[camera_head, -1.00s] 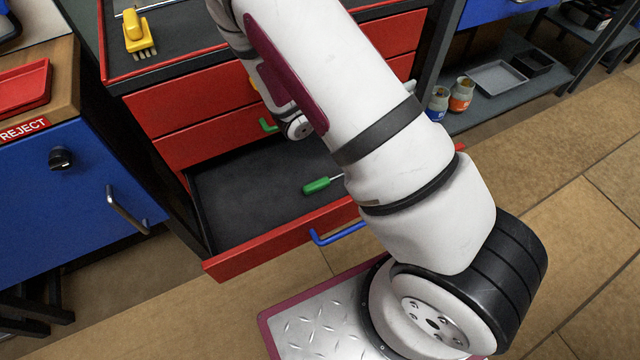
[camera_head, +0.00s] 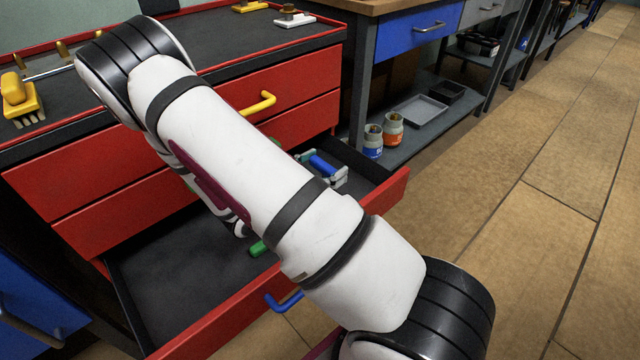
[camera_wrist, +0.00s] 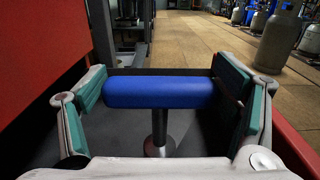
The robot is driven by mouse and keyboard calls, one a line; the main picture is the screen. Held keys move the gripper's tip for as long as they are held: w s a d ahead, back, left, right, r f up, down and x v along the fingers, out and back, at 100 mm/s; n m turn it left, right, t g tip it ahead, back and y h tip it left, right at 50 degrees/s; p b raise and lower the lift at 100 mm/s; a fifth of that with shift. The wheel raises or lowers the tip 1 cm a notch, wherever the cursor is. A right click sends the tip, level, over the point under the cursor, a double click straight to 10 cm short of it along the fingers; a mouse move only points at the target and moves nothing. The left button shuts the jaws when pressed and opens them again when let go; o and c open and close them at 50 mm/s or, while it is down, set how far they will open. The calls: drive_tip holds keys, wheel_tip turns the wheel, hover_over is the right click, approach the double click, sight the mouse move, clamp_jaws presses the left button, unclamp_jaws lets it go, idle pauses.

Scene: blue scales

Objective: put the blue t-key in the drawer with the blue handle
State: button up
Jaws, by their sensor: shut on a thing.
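The blue t-key (camera_head: 321,166) is between the fingers of my gripper (camera_head: 326,169). In the wrist view its blue crossbar (camera_wrist: 158,92) spans the gap between the green-padded fingers (camera_wrist: 160,105), and its metal shaft (camera_wrist: 158,135) points down. The drawer with the blue handle (camera_head: 215,320) is the lowest red one and is pulled open. Its blue handle (camera_head: 284,302) shows on the front, partly behind my arm. My gripper is at the drawer's right end, over or within its dark interior. Whether the shaft touches the drawer floor cannot be told.
A green-handled tool (camera_head: 258,248) lies in the open drawer, partly hidden by my arm. Closed red drawers, one with a yellow handle (camera_head: 258,104), are above. A yellow brush (camera_head: 18,97) is on the cabinet top. Two jars (camera_head: 383,137) stand on a shelf beyond.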

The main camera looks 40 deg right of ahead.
drive_tip(key=shift+f+b, duration=0.7)
drive_tip(key=shift+f, duration=1.05)
drive_tip(key=shift+f, duration=0.2)
drive_tip(key=o, duration=1.5)
drive_tip(key=shift+r, duration=0.1)
